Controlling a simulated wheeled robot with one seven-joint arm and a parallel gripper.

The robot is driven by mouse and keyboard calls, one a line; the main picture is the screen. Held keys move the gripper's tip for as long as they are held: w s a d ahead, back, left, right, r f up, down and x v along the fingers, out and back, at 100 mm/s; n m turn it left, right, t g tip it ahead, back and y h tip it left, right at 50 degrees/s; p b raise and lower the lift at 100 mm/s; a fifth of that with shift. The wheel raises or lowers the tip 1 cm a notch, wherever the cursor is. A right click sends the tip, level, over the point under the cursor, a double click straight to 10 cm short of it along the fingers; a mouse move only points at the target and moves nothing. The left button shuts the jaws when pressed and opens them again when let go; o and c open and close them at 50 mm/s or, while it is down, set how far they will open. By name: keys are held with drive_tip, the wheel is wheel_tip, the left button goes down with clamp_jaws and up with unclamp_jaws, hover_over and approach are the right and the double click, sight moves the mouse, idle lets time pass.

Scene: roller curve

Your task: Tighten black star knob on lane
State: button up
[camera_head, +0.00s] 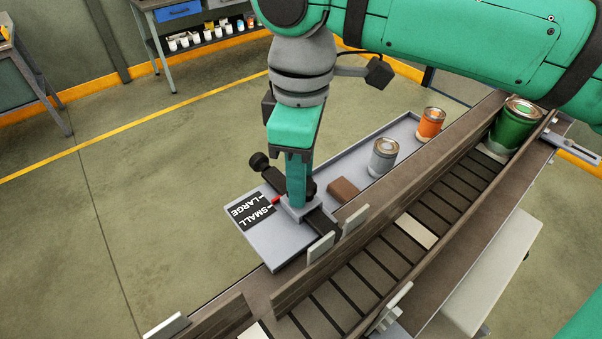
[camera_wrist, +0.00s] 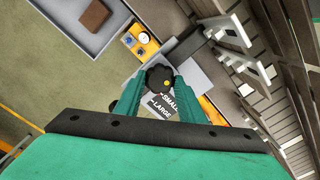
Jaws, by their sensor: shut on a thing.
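My gripper (camera_wrist: 158,90) is shut on the knob from above. In the head view my gripper (camera_head: 298,195) points down at the grey plate beside the lane, and its fingers hide most of the knob. The plate carries a black label (camera_head: 250,211) reading SMALL and LARGE, with a red pointer (camera_head: 277,200) by SMALL. A dark bar with a round black end (camera_head: 259,161) runs under the fingers. The slatted lane (camera_head: 378,262) passes to the right.
A grey tray (camera_head: 352,156) beside the lane holds a brown block (camera_head: 343,190), a grey can (camera_head: 383,156) and an orange can (camera_head: 430,122). A large green can (camera_head: 514,126) stands at the lane's far end. Side rails border the lane. Floor is clear at left.

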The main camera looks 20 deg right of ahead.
drive_tip(key=m, duration=1.3)
drive_tip(key=shift+r, duration=0.1)
drive_tip(key=m, duration=0.6)
drive_tip(key=shift+m, duration=0.4)
drive_tip(key=m, duration=0.6)
drive_tip(key=o, duration=1.1)
drive_tip(key=shift+c, duration=0.2)
wheel_tip(320, 180, up, 11)
